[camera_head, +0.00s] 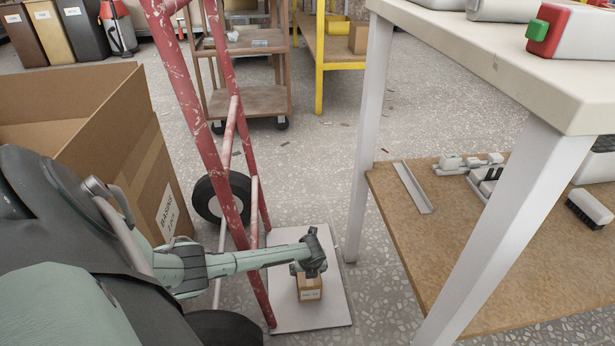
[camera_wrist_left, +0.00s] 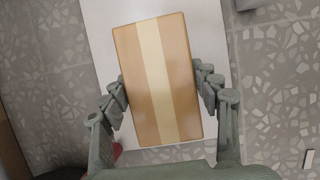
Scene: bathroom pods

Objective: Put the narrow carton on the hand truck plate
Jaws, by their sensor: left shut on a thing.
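The narrow carton (camera_head: 310,288) is a small brown box with a pale tape strip and a label. It is at the hand truck plate (camera_head: 285,316), a light grey flat plate at the foot of the red hand truck (camera_head: 217,133). My left gripper (camera_head: 314,262) is shut on the carton from above. In the left wrist view, the carton (camera_wrist_left: 158,80) lies between the two fingers (camera_wrist_left: 162,88), with the pale plate (camera_wrist_left: 100,35) behind it. I cannot tell whether the carton's base touches the plate. My right gripper is not in view.
A large open cardboard box (camera_head: 160,190) stands left of the hand truck. A white-topped table (camera_head: 530,75) with a brown lower shelf (camera_head: 400,228) stands close on the right. A brown cart (camera_head: 250,100) is behind. Speckled floor (camera_head: 325,160) between them is mostly clear.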

